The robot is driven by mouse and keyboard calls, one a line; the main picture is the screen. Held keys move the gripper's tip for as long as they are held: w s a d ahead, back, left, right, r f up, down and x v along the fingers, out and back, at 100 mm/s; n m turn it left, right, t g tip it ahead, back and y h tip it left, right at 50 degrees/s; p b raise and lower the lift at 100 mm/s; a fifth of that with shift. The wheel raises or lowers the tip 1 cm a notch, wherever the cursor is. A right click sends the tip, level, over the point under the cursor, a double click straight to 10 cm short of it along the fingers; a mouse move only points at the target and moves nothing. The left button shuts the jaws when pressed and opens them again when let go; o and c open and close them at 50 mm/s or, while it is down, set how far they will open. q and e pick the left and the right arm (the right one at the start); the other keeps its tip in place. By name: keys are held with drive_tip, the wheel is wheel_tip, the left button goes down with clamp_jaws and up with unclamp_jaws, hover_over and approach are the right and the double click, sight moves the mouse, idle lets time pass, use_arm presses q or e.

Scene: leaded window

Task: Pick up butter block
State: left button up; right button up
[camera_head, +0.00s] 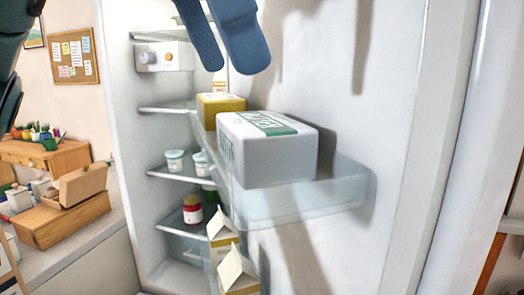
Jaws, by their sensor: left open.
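A white block with a green, lettered label, which I take as the butter block (270,155), sits in the clear door shelf of the open fridge. Its lettering is too blurred to read surely. A smaller yellow block (222,104) stands just behind it to the left, partly hidden. My left gripper (231,66) shows as two blue fingers at the top middle, pointing down. It is open and empty, above the two blocks and apart from them. My right gripper is not in view.
The clear door shelf (300,204) has a raised front wall around the block. Cartons (237,272) stand lower in the door. Fridge shelves at left hold small tubs (175,160) and a red jar (193,209). A counter with a wooden box (62,220) stands far left.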

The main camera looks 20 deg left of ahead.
sight(260, 120)
use_arm(q)
drive_tip(key=x, duration=0.7)
drive_tip(key=shift+w, duration=0.4)
drive_tip(key=shift+d+f, duration=0.15)
drive_tip(key=shift+f, duration=0.15)
drive_tip(key=shift+r, duration=0.1)
drive_tip(key=c, duration=0.9)
